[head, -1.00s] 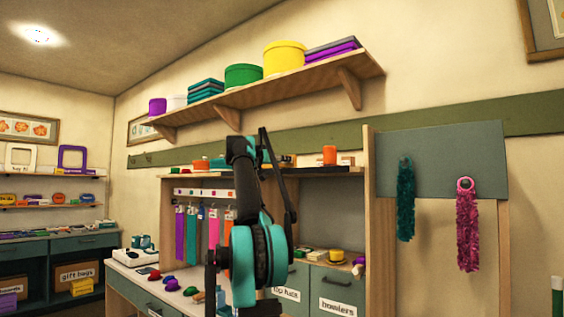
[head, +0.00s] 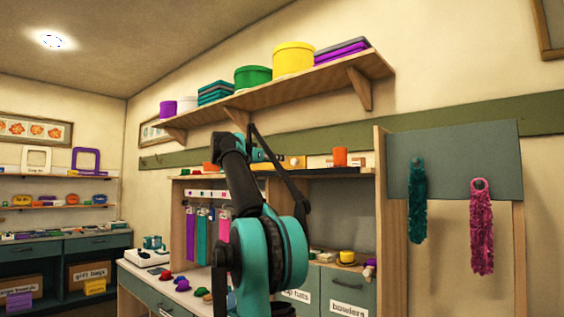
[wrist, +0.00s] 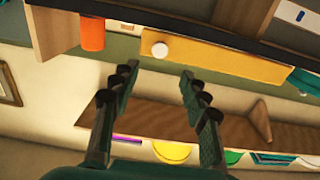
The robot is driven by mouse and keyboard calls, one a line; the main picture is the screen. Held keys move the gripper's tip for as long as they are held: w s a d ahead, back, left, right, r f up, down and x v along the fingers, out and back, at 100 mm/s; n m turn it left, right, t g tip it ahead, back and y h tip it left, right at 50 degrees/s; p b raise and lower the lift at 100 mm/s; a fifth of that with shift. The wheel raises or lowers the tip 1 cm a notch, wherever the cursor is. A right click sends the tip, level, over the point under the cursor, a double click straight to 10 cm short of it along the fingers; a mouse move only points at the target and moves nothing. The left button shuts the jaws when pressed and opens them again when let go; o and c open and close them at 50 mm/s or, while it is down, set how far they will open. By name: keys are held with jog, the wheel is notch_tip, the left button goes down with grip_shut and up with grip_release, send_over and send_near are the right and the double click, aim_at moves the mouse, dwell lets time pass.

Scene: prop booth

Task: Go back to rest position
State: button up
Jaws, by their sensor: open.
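My gripper (wrist: 155,115) shows in the wrist view with its two dark fingers spread apart and nothing between them. The wrist view is upside down, with the wall shelf (wrist: 185,125) behind and below the fingers. In the head view my teal and black arm stands folded in front of the counter unit. The gripper's fingertips cannot be made out clearly there.
The wall shelf (head: 290,88) holds a green round box (head: 253,76), a yellow round box (head: 294,59) and other boxes. An orange cup (head: 340,157) stands on the unit's top. Teal (head: 417,205) and pink (head: 481,230) boas hang from the panel at right.

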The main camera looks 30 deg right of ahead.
jog(key=shift+s+a, duration=0.2)
jog(key=shift+a, duration=0.3)
jog(key=s+a+f+n+g+y, duration=0.1)
jog(key=s+a+f+n+y, duration=0.15)
jog(key=f, duration=1.15)
jog(key=s+a+f+n+y, duration=0.2)
jog(key=s+a+f+y, duration=0.15)
jog(key=f, duration=1.05)
jog(key=s+a+f+n+g+y, duration=0.1)
jog(key=s+a+f+n+y, duration=0.15)
jog(key=f, duration=1.05)
jog(key=s+a+f+n+y, duration=0.2)
jog(key=s+a+f, duration=0.4)
jog(key=s+f, duration=0.3)
jog(key=s+a+f+n+y, duration=0.2)
jog(key=s+a+f, duration=0.4)
jog(key=s+f, duration=0.3)
jog(key=s+a+f+n+y, duration=0.2)
jog(key=s+a+f+y, duration=0.2)
jog(key=f, duration=1.1)
jog(key=s+a, duration=0.3)
jog(key=s, duration=0.1)
jog(key=shift+s+f+g, duration=0.35)
jog(key=shift+s+g, duration=0.05)
jog(key=shift+d, duration=0.1)
